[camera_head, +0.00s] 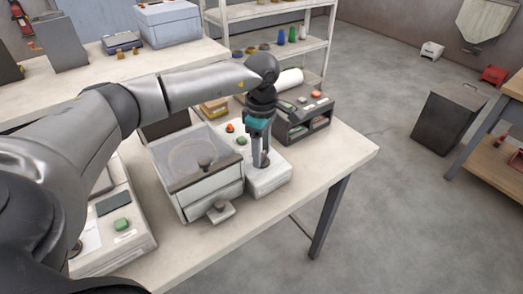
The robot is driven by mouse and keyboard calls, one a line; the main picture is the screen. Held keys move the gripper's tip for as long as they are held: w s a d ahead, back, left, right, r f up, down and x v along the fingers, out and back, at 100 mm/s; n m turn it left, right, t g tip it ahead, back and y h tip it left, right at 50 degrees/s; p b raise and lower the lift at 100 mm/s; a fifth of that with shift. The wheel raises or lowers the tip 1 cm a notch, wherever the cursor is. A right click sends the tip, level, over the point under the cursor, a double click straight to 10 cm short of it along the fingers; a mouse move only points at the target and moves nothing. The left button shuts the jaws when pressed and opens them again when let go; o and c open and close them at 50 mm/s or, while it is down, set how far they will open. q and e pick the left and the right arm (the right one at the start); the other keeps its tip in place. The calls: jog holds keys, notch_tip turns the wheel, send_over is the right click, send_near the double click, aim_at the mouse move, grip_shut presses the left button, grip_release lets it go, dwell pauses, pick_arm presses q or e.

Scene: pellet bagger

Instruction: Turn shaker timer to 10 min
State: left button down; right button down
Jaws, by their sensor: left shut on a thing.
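The shaker (205,192) stands on the table as a pale box with a clear lid, joined on its right by a light control box (268,184). The control box carries a red button (230,128) and a green button (241,141). My left gripper (261,162) points down at the top of the control box, right of the buttons. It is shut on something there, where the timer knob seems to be. The fingers hide the knob and its scale, so I cannot read the setting. My right gripper is not in view.
A dark grey device (303,122) stands close behind the control box. Another machine with a green button (122,224) is at lower left. The table's (345,150) right end is clear. A dark bin (447,118) stands on the floor at right.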

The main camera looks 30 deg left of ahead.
aim_at(262, 155)
pick_arm(q)
jog(key=shift+r, duration=0.1)
jog(key=shift+c, duration=1.4)
grip_release()
notch_tip(262, 155, up, 15)
jog(key=p, duration=0.1)
